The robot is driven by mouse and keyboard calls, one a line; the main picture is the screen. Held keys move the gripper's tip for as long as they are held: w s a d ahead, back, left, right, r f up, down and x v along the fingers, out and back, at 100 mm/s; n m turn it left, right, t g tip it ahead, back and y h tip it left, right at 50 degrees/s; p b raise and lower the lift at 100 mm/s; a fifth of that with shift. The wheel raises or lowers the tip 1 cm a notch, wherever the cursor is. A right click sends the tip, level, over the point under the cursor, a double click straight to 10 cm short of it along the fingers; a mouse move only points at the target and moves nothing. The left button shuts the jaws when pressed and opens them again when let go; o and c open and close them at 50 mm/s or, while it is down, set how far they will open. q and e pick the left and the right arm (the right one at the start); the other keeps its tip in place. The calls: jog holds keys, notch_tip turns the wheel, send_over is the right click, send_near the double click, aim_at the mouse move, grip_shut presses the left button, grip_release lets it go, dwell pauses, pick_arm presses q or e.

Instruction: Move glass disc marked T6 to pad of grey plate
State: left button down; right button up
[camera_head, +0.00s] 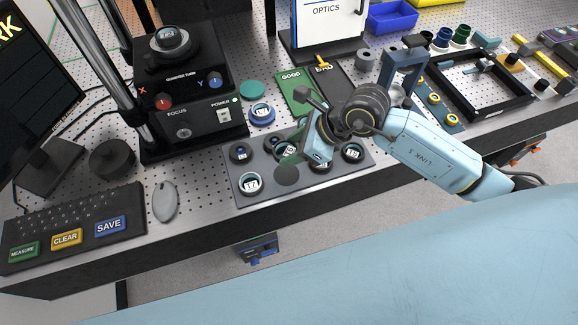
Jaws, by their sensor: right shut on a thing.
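The grey plate (241,203) lies near the front edge of the bench and carries several dark-rimmed glass discs. A round grey-green pad (287,175) shows at its front middle, with no disc seen on it. My right gripper (291,156) reaches in from the right over the middle of the plate. It is shut on a disc (289,150), which it partly hides. That disc's mark is too small to read surely, so I cannot tell if it is T6. Whether it touches the plate is unclear. My left gripper is not in view.
Other discs stand on the plate at front left (250,184) and right (352,152). Behind are a blue-ringed disc (262,113), a green GOOD mat (294,92) and a dark BAD mat (334,82). The black instrument (190,95) stands behind left; a mouse (165,201) lies left.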

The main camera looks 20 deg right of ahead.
aim_at(284, 174)
notch_tip(284, 174, down, 9)
jog(key=shift+r, duration=0.15)
dwell(0.4)
jog(key=shift+f, duration=0.2)
jog(key=o, duration=1)
jog(key=shift+r, duration=0.1)
